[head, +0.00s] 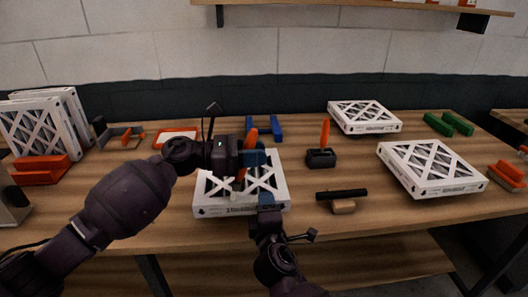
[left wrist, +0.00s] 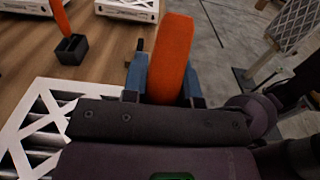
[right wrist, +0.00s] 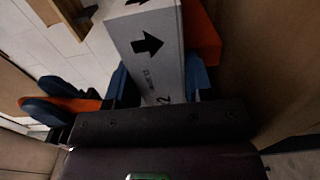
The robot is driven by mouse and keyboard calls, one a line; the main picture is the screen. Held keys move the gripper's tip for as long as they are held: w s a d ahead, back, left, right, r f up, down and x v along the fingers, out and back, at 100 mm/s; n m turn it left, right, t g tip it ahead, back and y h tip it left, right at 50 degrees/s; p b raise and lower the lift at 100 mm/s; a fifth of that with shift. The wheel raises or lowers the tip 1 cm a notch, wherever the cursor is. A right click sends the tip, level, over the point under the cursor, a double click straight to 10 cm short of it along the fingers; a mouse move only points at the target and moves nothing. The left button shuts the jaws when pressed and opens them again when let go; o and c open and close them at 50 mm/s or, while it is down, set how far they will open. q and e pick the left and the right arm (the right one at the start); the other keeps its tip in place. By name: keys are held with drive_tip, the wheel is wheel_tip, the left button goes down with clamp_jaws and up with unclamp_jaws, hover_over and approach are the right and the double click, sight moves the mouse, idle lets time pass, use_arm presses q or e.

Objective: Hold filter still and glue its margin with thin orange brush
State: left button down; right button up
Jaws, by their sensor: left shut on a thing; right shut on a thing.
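The filter (head: 212,190), a flat white frame with a lattice face, lies near the table's front edge. My left gripper (head: 253,158) is above it, shut on an orange-handled brush (head: 251,135). The handle also shows between blue fingertips in the left wrist view (left wrist: 172,60). The brush's lower end is over the filter, but whether it touches the margin is unclear. My right gripper (head: 267,200) is shut on the filter's front edge. In the right wrist view the filter's white side with a black arrow (right wrist: 150,60) sits between the fingers.
A black holder (head: 321,159) with another orange handle stands right of the filter. A wood-handled black brush (head: 343,199) lies in front of it. Other filters lie at right (head: 432,170) and back (head: 364,117). Blue stands (head: 264,127) and an orange-rimmed tray (head: 176,138) lie behind.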

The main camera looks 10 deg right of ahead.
use_arm(q)
drive_tip(key=a, duration=1)
drive_tip(key=shift+a+f, duration=0.15)
drive_tip(key=shift+a, duration=0.1)
idle(0.9)
drive_tip(key=shift+r, duration=3)
wheel_tip(320, 180, up, 3)
